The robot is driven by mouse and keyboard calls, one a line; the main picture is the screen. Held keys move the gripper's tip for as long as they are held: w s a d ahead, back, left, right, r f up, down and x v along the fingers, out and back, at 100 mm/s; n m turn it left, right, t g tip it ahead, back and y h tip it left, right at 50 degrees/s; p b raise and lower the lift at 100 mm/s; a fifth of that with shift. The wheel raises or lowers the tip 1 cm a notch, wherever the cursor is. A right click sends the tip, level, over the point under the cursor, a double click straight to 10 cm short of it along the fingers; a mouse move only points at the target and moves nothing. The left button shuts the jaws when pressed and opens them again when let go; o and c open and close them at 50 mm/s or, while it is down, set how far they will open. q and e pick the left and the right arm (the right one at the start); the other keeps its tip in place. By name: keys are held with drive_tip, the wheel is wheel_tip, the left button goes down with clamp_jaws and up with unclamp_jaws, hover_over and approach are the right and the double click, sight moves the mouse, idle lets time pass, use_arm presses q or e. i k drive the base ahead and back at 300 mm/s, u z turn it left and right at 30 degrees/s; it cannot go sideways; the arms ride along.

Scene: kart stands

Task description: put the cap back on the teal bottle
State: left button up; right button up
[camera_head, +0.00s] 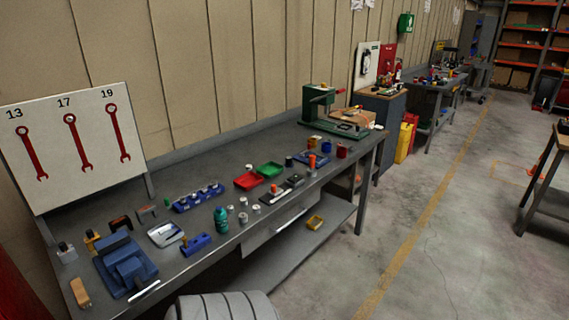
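The teal bottle (221,220) stands upright on the grey workbench (218,165), near its front edge. Its top is too small to tell whether it is open. Several small silvery pieces stand just to its right, among them one (243,217) close to the bottle. I cannot tell whether any of them is the bottle's cap. Neither of my grippers is in view.
A blue vise (125,265) and a blue block (195,243) lie left of the bottle. A blue rack (198,198), a red tray (248,181) and a green tray (270,170) stand farther back.

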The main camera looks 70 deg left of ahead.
sight(220, 218)
drive_tip(key=u, duration=0.25)
drive_tip(key=i, duration=1.15)
drive_tip(key=u, duration=1.4)
drive_tip(key=i, duration=0.85)
drive_tip(key=u, duration=0.85)
